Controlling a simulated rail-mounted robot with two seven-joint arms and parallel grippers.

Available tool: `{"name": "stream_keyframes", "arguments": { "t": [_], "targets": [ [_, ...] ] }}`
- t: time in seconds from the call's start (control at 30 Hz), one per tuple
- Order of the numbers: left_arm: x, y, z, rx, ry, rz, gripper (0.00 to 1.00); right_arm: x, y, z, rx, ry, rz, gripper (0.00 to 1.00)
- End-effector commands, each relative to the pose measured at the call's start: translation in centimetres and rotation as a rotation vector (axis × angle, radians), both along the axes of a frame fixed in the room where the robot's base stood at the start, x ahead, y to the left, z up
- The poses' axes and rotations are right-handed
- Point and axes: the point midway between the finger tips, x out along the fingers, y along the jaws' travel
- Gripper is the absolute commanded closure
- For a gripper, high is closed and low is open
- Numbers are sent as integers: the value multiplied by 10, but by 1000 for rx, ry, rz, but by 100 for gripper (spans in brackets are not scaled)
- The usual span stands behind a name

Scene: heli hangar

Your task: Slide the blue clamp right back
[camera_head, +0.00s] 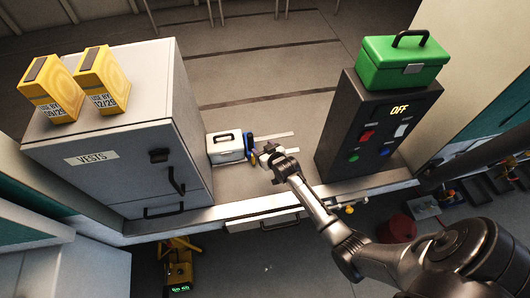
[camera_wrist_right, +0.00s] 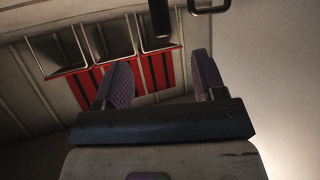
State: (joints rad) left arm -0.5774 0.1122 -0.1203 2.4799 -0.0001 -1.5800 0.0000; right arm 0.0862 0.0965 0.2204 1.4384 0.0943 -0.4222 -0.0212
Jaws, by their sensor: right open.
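The blue clamp (camera_head: 249,145) stands upright against the right end of a small white case (camera_head: 226,147), on the low surface between the cabinets. My right gripper (camera_head: 259,157) is just right of the clamp in the head view, close to it. Whether they touch is too small to tell. In the right wrist view my right gripper's two purple fingers (camera_wrist_right: 162,78) are spread with nothing seen between them. The clamp is not clearly seen in that view. My left gripper is not in view.
Two pale strips (camera_head: 274,135) run right from the clamp. A grey vests cabinet (camera_head: 95,135) with yellow boxes (camera_head: 102,80) stands left. A dark cabinet (camera_head: 365,135) with buttons and a green toolbox (camera_head: 402,62) stands right. A handled drawer (camera_head: 262,220) is below.

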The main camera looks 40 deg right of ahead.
Motion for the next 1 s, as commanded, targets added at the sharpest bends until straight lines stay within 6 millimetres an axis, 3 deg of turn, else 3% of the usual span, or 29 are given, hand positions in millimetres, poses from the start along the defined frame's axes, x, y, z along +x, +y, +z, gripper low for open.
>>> {"name": "stream_keyframes", "arguments": {
  "t": [0.5, 1.0],
  "targets": [
    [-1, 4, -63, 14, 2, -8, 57, 50, -11, -31, 0, 0, 0, 36],
    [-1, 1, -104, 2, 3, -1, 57, 94, -21, -49, -1, 0, 0, 36]
  ]
}}
